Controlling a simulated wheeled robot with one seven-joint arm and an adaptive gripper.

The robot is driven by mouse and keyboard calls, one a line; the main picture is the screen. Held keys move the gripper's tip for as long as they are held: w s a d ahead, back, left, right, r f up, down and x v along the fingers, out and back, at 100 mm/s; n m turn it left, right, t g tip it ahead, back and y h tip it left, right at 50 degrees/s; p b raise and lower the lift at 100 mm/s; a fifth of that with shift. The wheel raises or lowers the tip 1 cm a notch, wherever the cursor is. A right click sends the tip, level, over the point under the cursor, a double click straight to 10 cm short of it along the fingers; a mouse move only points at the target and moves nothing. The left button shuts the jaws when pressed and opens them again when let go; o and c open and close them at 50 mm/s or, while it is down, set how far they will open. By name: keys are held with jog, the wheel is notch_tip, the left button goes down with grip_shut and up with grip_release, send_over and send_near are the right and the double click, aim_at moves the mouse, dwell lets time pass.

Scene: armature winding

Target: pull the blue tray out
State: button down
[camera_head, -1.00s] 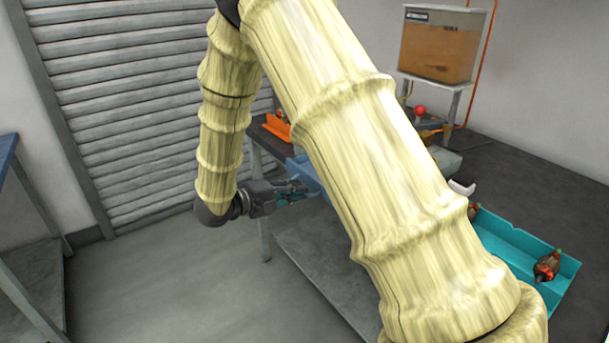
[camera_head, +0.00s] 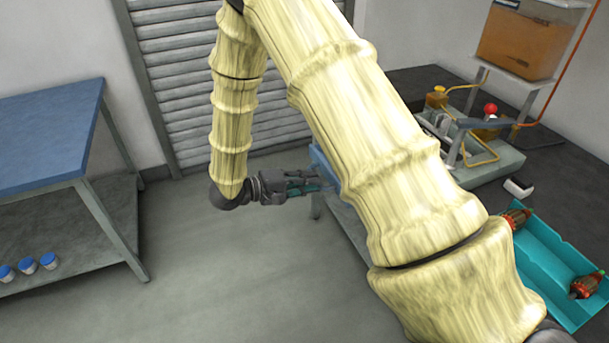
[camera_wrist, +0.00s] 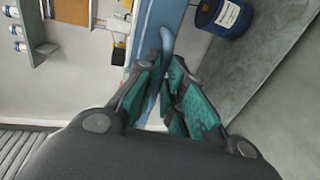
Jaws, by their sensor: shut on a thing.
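The blue tray (camera_head: 322,160) shows only in part beside my gripper in the head view; my arm hides the rest. My gripper (camera_head: 318,184) is at its near side, to the left of the dark bench. In the wrist view, the green-padded fingers of my gripper (camera_wrist: 168,92) close on a thin blue edge that rises between them, part of the blue tray (camera_wrist: 166,42). How far the tray extends past the bench is hidden.
A turquoise tray (camera_head: 531,243) with red armatures lies on the dark bench at right, near a winding fixture (camera_head: 480,150). A blue-topped table (camera_head: 45,135) stands at left. Open floor (camera_head: 225,270) lies between. A blue drum (camera_wrist: 222,16) shows in the wrist view.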

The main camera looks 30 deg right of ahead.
jog(key=shift+a, duration=0.15)
jog(key=c, duration=1.5)
grip_release()
jog(key=v, duration=1.2)
jog(key=shift+f, duration=0.1)
